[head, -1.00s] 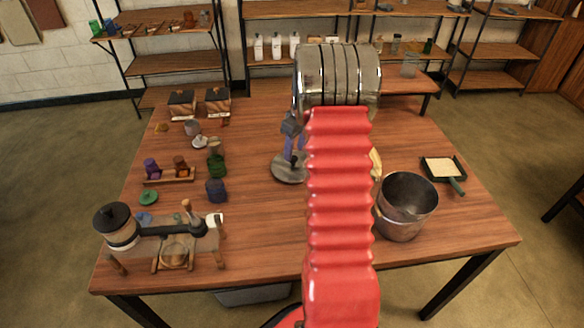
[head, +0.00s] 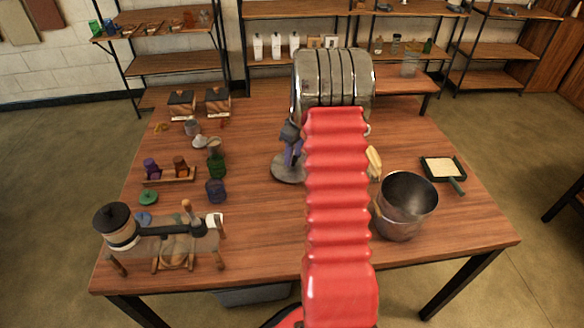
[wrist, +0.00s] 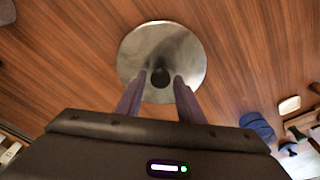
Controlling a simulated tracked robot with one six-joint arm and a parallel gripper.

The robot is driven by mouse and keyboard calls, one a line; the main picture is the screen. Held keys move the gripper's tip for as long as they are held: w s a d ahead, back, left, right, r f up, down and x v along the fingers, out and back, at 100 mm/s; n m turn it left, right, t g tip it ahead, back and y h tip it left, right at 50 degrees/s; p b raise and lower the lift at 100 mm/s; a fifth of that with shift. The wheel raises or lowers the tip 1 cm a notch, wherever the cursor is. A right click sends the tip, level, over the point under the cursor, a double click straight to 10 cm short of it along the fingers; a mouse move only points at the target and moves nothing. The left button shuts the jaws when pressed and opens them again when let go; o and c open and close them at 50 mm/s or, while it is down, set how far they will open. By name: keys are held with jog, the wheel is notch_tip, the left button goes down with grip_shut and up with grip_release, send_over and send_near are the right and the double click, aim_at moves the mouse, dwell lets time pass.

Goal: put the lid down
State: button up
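The lid is a round grey metal disc with a dark knob. It appears to lie flat on the wooden table near the middle in the head view (head: 284,175), left of my red arm. It also shows in the wrist view (wrist: 187,52). My gripper (wrist: 159,78) is above the lid, with its two purple fingers spread on either side of the knob. Gaps show between the fingers and the knob, so my gripper looks open. A metal bucket (head: 405,212), open at the top, stands on the table to the right of my arm.
Left on the table are a press-like stand (head: 172,235), a rack with small cups (head: 168,175) and several small jars. A dustpan (head: 442,169) lies at the right. A pale yellow object (head: 374,162) lies beside my arm. Table around the lid is clear.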

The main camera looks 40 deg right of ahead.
grip_shut()
jog(key=shift+r, duration=0.1)
dwell(0.4)
notch_tip(320, 180, up, 18)
dwell(0.6)
dwell(0.4)
